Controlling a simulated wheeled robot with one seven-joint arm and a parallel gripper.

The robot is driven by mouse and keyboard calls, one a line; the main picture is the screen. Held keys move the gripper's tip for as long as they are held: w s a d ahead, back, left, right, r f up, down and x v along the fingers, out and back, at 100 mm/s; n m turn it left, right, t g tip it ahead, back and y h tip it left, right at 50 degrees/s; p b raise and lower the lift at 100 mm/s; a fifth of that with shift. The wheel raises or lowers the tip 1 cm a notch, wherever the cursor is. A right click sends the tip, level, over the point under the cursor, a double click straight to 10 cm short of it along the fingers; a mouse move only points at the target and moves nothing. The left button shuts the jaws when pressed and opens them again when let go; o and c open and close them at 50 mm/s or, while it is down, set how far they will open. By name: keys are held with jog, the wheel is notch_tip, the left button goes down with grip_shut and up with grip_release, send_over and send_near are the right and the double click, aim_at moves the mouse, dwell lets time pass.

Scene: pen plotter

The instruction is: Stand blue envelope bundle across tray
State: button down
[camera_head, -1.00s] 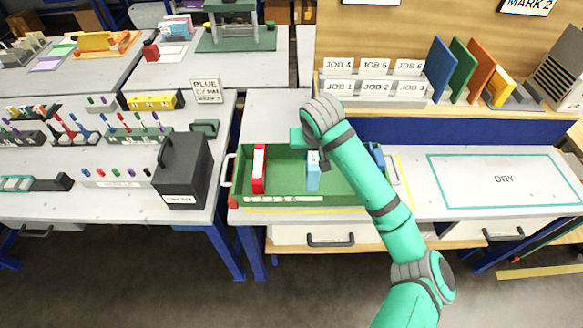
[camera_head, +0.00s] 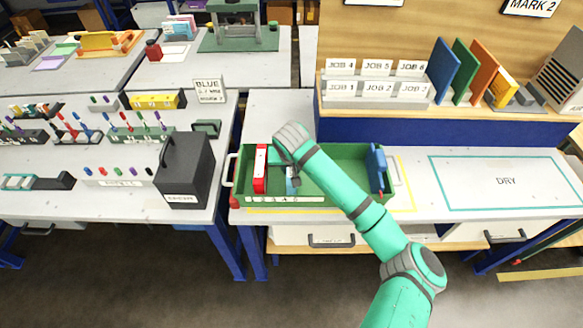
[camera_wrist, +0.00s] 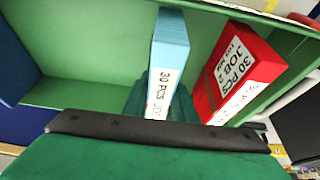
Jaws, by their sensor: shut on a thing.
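The light blue envelope bundle (camera_wrist: 170,55) stands upright in the green tray, with its white job label facing my wrist camera. My gripper (camera_wrist: 162,104) is shut on it; the fingers show only partly beside the bundle. In the head view, my arm hides most of the bundle (camera_head: 291,184). A red envelope bundle (camera_head: 260,170) stands to its left in the tray (camera_head: 338,151), with a small gap between them. The red bundle is on the right in the wrist view (camera_wrist: 243,68). I cannot tell whether the blue bundle touches the tray floor.
A dark blue upright piece (camera_head: 376,168) stands at the tray's right end. Between it and the blue bundle the tray floor is open. A black box (camera_head: 184,172) stands left of the tray. The job-label rack (camera_head: 375,90) and coloured panels stand behind.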

jog(key=c, duration=1.4)
grip_release()
jog(key=shift+f, duration=0.1)
jog(key=shift+c, duration=0.2)
jog(key=v, duration=1.2)
